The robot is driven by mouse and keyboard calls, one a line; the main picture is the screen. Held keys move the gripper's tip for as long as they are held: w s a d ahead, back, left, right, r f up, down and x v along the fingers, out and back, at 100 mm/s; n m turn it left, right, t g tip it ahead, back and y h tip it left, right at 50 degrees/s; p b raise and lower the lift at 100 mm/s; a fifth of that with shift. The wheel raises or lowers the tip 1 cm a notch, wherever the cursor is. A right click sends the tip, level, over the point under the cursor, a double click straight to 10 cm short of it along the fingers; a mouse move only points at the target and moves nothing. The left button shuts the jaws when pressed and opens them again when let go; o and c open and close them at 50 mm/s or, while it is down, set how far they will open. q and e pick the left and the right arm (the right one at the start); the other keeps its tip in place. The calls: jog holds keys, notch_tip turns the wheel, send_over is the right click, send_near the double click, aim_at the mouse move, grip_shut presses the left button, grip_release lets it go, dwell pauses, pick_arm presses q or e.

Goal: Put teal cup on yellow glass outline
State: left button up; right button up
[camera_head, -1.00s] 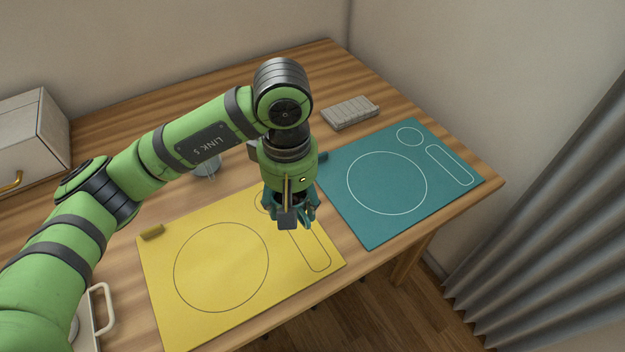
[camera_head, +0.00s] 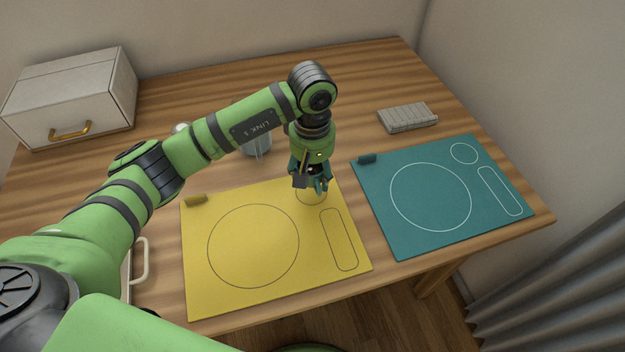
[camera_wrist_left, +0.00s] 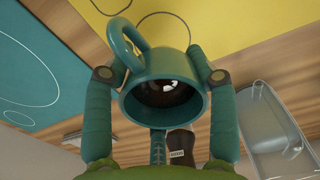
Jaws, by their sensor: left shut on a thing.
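My left gripper (camera_head: 314,184) is shut on the teal cup, just over the back right part of the yellow mat (camera_head: 203,290). In the left wrist view the teal cup (camera_wrist_left: 165,62) sits between both fingers, mouth toward the camera, handle at upper left. In the head view the teal fingers and cup are hard to tell apart. The yellow glass outline (camera_head: 311,204) is a small circle partly hidden by the gripper. In the wrist view a thin circle arc shows beyond the cup. I cannot tell whether the cup touches the mat. My right gripper is not in view.
A teal mat (camera_head: 390,235) with white outlines lies to the right. A clear glass container (camera_head: 257,143) stands behind the yellow mat, partly behind my arm. A pale ribbed block (camera_head: 408,117) lies farther back. A white box with a gold handle (camera_head: 75,95) stands at back left.

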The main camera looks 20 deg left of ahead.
aim_at(312, 192)
pick_arm(q)
notch_tip(312, 192, down, 4)
jog(key=shift+r+p, duration=0.15)
jog(key=shift+p, duration=0.35)
jog(key=shift+f, duration=0.2)
jog(key=shift+f+b, duration=0.15)
jog(key=shift+b, duration=0.15)
jog(key=o, duration=1.4)
jog(key=shift+o, duration=0.2)
